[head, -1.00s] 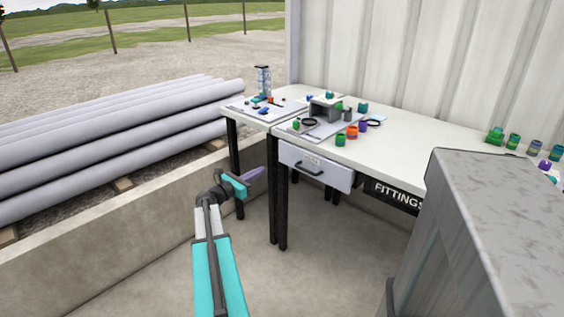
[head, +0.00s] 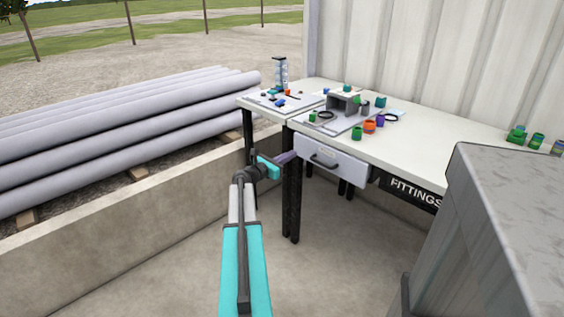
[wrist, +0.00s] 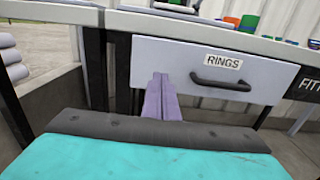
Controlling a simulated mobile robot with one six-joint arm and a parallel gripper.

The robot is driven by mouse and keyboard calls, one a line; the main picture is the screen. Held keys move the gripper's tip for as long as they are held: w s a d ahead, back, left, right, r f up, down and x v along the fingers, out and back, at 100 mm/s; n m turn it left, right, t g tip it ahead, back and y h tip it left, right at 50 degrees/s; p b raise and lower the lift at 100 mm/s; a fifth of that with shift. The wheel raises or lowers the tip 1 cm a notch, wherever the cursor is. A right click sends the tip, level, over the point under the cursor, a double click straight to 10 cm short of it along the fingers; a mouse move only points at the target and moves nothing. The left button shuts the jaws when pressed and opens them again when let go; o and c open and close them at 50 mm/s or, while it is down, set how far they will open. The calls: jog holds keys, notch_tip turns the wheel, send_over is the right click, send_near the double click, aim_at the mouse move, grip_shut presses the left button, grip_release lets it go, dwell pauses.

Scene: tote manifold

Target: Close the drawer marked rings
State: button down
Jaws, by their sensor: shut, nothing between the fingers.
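The drawer marked rings (wrist: 225,62) is a pale grey front with a dark bar handle (wrist: 220,82) and a white "RINGS" label, seen close in the wrist view. In the head view the drawer (head: 337,162) juts out from under the front edge of the table, so it stands partly open. My gripper (head: 292,155) is shut and empty, its purple fingers pointing at the drawer. In the wrist view the fingers (wrist: 161,85) overlap the left part of the drawer front, left of the handle. I cannot tell whether they touch it.
The white table (head: 430,140) carries several coloured fittings and a grey block. Black table legs (head: 292,205) stand near my gripper. A grey metal cabinet (head: 510,220) is at the right. A low concrete wall (head: 120,240) and pipes (head: 120,130) are at the left.

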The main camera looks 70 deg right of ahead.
aim_at(303, 148)
jog(key=shift+x, duration=2.4)
